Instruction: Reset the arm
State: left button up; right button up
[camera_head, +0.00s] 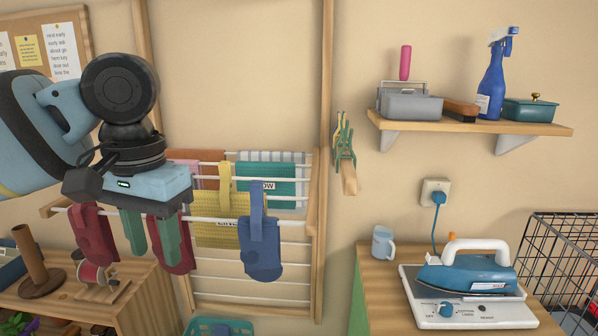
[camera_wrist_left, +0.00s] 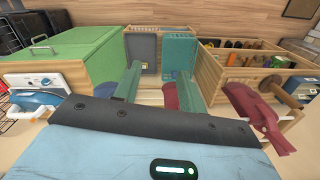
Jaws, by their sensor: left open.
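My left arm comes in from the left in the head view and ends in a blue-grey wrist with a green light. Its left gripper (camera_head: 154,248) points down with two green fingers apart and nothing between them. The fingers hang in front of the drying rack (camera_head: 314,215), close to a dark red mitt (camera_head: 182,262) partly behind them. I cannot tell whether they touch it. In the left wrist view the left gripper (camera_wrist_left: 158,92) also shows its two fingers spread, with a red mitt beside the right-hand one. My right gripper is in neither view.
Another red mitt (camera_head: 93,232), a yellow cloth (camera_head: 215,235) and a blue mitt (camera_head: 262,248) hang on the rack. A wooden shelf (camera_head: 540,128) is at upper right. An iron (camera_head: 475,275) and a mug (camera_head: 383,243) stand below it. A wire basket (camera_head: 560,250) is far right.

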pick_arm(q)
jog(key=s+d+f+m+h, duration=0.15)
jog(key=d+f, duration=0.25)
jog(key=f, duration=0.4)
jog(key=s+d+f+m+h, duration=0.15)
jog(key=d+f, duration=0.25)
jog(key=f, duration=0.4)
jog(key=d+f+m+h, duration=0.15)
jog(key=d+f, duration=0.25)
jog(key=f, duration=0.4)
jog(key=s+a+f+n+t, duration=0.1)
jog(key=s+a+f+n, duration=0.1)
jog(key=s+f, duration=0.4)
jog(key=s+a+f+n+t, duration=0.2)
jog(key=s+a+f, duration=0.15)
jog(key=f, duration=0.45)
jog(key=s+a+f+n+y, duration=0.1)
jog(key=s+a+f+y, duration=0.15)
jog(key=s+a, duration=0.35)
jog(key=s+a+f+n+y, duration=0.1)
jog(key=s+a+f+y, duration=0.1)
jog(key=s+a+f, duration=0.4)
jog(key=w+d+f+t+h, duration=0.2)
jog(key=w+d+f+t, duration=0.1)
jog(key=w+f+t, duration=0.2)
jog(key=shift+w+d+f+t, duration=0.2)
jog(key=shift+f+t, duration=0.6)
jog(key=shift+f, duration=0.55)
